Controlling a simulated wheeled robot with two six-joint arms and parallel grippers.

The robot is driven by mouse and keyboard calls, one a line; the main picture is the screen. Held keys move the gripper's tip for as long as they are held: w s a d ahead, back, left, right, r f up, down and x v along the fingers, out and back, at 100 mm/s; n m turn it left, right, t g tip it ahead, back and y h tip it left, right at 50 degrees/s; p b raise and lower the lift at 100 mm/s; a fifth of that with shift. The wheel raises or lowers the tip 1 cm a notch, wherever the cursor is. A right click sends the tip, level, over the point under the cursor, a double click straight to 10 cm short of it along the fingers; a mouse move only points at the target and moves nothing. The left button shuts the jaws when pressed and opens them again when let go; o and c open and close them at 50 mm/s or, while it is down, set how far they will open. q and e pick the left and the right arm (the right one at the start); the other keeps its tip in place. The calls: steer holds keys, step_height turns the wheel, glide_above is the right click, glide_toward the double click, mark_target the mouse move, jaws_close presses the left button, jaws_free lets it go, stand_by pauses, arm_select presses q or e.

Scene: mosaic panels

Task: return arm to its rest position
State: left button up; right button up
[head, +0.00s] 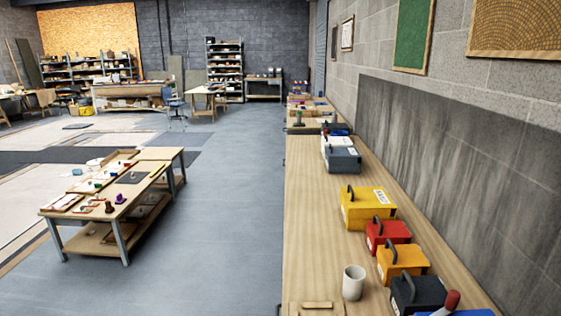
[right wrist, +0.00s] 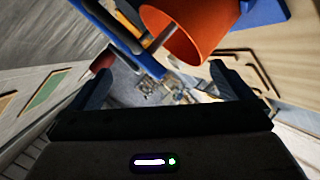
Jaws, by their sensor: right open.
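My right gripper (right wrist: 160,88) shows in the right wrist view with its two dark fingers wide apart. Nothing is held between them; a blurred, cluttered part of the room shows through the gap. An orange cup-like container (right wrist: 200,35) is just above the gap, and I cannot tell how far it is from the fingers. A blue bar-like part (right wrist: 135,52) slants beside it on the left. Neither gripper shows in the head view, and the rest of my arms is hidden.
A long wooden bench (head: 310,210) runs along the right wall. It carries a white cup (head: 353,283), a yellow box (head: 368,210), a red box (head: 388,234) and a black box (head: 417,295). A low worktable (head: 150,155) stands left. Grey floor (head: 225,220) between is clear.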

steer(key=s+a+f+m+g+y, duration=0.1)
steer(key=s+a+f+m+g, duration=0.3)
steer(key=s+a+f, duration=0.3)
steer(key=s+a+f+m+g+y, duration=0.1)
steer(key=s+a+f+m+g, duration=0.3)
steer(key=s, duration=0.4)
step_height(320, 180, down, 39)
steer(key=d+g+b, duration=0.2)
steer(key=d+b, duration=0.1)
steer(key=b, duration=0.4)
steer(key=s+d+f+g+b, duration=0.1)
steer(key=s+f+b, duration=0.3)
steer(key=s+f, duration=1.5)
step_height(320, 180, down, 4)
steer(key=shift+f+b, duration=0.1)
steer(key=shift+b, duration=0.25)
